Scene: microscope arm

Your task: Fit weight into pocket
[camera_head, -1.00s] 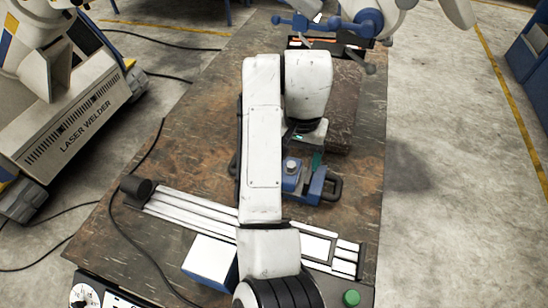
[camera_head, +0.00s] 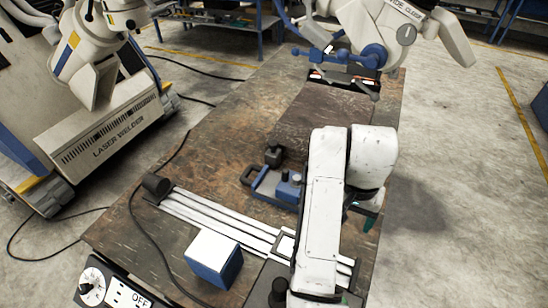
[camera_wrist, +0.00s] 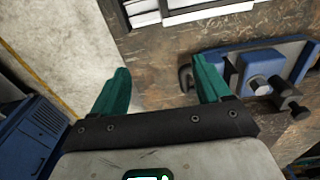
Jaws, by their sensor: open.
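My gripper (camera_wrist: 162,82) is open in the wrist view, its two green fingers apart with nothing between them. In the head view, one green fingertip (camera_head: 369,222) shows beside my arm, over the right edge of the bench. A dark knobbed piece (camera_head: 273,155) stands at the fixture's far side. I cannot tell which piece is the weight; no pocket is clearly visible.
White rails (camera_head: 215,218) cross the bench (camera_head: 150,235), partly behind my arm. A blue-and-white box (camera_head: 214,259) stands in front of them. A control box (camera_head: 112,287) and a cable lie near the front left. Another machine arm (camera_head: 365,45) overhangs the far end.

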